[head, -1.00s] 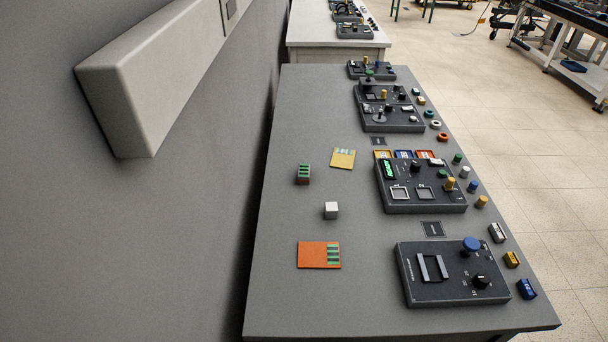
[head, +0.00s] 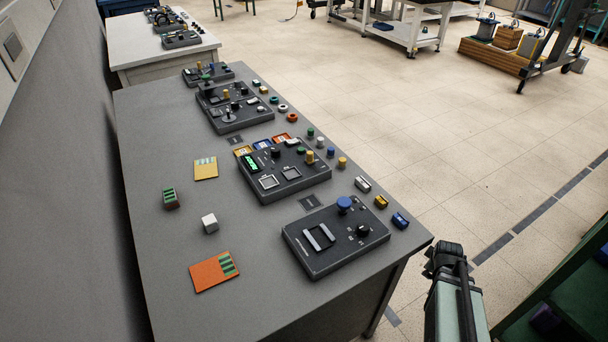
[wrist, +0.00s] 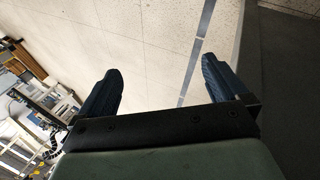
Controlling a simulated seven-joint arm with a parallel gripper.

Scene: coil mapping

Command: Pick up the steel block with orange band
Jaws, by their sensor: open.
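No block shows a clear orange band at this size, so I cannot tell which one is the steel block with orange band. A pale grey cube (head: 209,223) sits on the left part of the grey table, with no band visible on it. A silvery block (head: 362,184) lies by the table's right edge, beside a yellow block (head: 381,201) and a blue block (head: 399,220). My gripper (head: 444,258) is off the table's front right corner in the head view. In the wrist view its two dark fingers (wrist: 160,84) are wide apart with only floor between them.
A green frame (head: 560,275) stands at the lower right. Tiled floor is open beyond.

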